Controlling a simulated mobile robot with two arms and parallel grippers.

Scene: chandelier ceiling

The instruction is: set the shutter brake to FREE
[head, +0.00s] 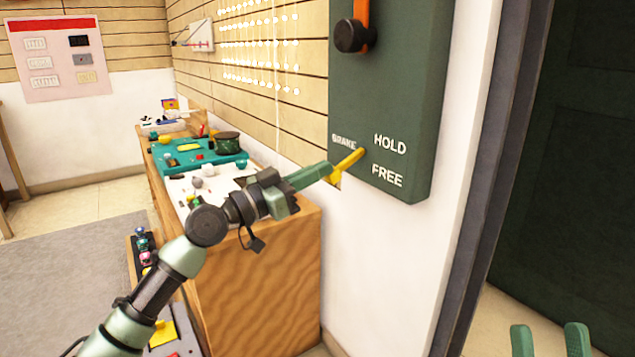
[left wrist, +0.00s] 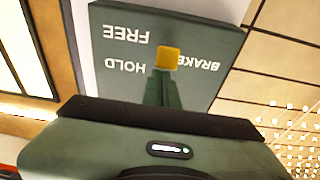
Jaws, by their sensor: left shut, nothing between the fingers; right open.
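The shutter brake is a dark green wall box (head: 385,110) with white BRAKE, HOLD and FREE lettering; it also shows upside down in the left wrist view (left wrist: 205,85). Its yellow lever (head: 349,161) sticks out beside the lettering, its upper end level with HOLD and its lower end nearer FREE's height. In the left wrist view the lever's yellow end (left wrist: 167,57) sits just beyond the fingertips. My left gripper (head: 328,170) is shut and empty, its tips at the lever; I cannot tell whether they touch. My right gripper (head: 550,335) is open, low at the right.
A black knob (head: 353,36) with an orange strap sits higher on the box. A wooden bench (head: 255,270) with a teal tray (head: 190,163) and small items stands below my left arm. A dark doorway (head: 570,150) lies to the right.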

